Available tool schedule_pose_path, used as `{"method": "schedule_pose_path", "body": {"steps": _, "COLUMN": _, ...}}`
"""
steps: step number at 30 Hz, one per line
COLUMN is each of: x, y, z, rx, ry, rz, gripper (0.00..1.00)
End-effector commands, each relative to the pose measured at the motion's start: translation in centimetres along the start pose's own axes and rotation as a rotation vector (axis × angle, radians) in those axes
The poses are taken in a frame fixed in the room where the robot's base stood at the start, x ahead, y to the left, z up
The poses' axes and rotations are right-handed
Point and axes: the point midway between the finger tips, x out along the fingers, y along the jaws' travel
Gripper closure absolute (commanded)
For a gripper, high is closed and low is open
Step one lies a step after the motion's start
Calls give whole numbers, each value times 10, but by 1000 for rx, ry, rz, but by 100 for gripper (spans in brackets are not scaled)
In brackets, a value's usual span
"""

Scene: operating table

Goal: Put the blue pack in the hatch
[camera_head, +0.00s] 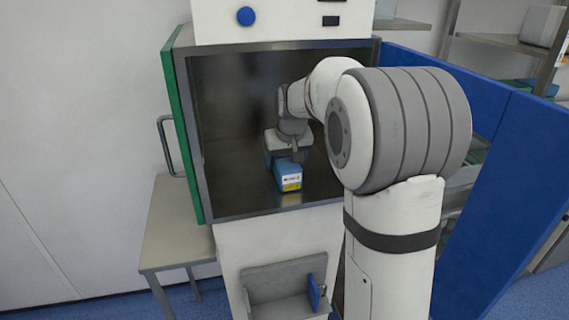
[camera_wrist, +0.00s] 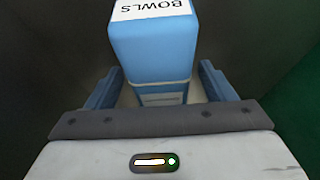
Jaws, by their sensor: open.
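The blue pack (camera_head: 288,176) rests on the floor of the open hatch (camera_head: 230,208), near its front edge. It has a white and yellow label on its front; in the wrist view the pack (camera_wrist: 155,50) shows a white label reading "BOWLS". My gripper (camera_head: 284,158) reaches inside the hatch, just behind and above the pack. In the wrist view my gripper (camera_wrist: 160,92) is open, with one finger on each side of the pack and a small gap visible at each side.
The green-edged hatch door (camera_head: 182,130) stands open at the left with a grey handle. A small side table (camera_head: 175,225) is left of the cabinet. A grey holder (camera_head: 283,285) with a blue item is below. A blue panel (camera_head: 505,170) and shelves stand right.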

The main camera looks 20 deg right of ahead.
Motion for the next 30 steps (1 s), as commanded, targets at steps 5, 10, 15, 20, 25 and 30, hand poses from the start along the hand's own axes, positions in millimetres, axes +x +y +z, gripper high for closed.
{"method": "schedule_pose_path", "body": {"steps": 5, "x": -33, "y": 0, "z": -1, "rx": 0, "ry": 3, "rz": 0, "gripper": 24}}
{"method": "schedule_pose_path", "body": {"steps": 10, "x": -49, "y": 0, "z": 0, "rx": 0, "ry": 1, "rz": 0, "gripper": 24}}
{"method": "schedule_pose_path", "body": {"steps": 15, "x": -55, "y": -1, "z": 5, "rx": 0, "ry": -3, "rz": 0, "gripper": 24}}
{"method": "schedule_pose_path", "body": {"steps": 20, "x": -68, "y": -9, "z": 55, "rx": -1, "ry": -39, "rz": -3, "gripper": 24}}
{"method": "schedule_pose_path", "body": {"steps": 25, "x": -84, "y": -22, "z": 156, "rx": 1, "ry": -110, "rz": -5, "gripper": 24}}
{"method": "schedule_pose_path", "body": {"steps": 30, "x": -86, "y": -29, "z": 248, "rx": 1, "ry": -173, "rz": -3, "gripper": 24}}
